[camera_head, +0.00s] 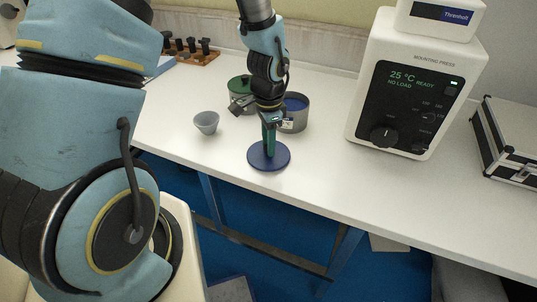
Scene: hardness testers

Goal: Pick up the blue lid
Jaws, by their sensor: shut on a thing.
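The blue lid (258,161) is a dark blue disc near the table's front edge. My gripper (269,146) reaches down over it from above, its fingers closed at the lid's middle. The fingers hide the part they grip. I cannot tell whether the lid touches the table or is held slightly above it.
Behind the gripper stand a grey tin with a blue inside (295,113) and a green container (238,87). A small grey cup (206,122) is at left. The white mounting press (415,90) and a silver case (510,140) are at right. The white table (335,165) is clear between.

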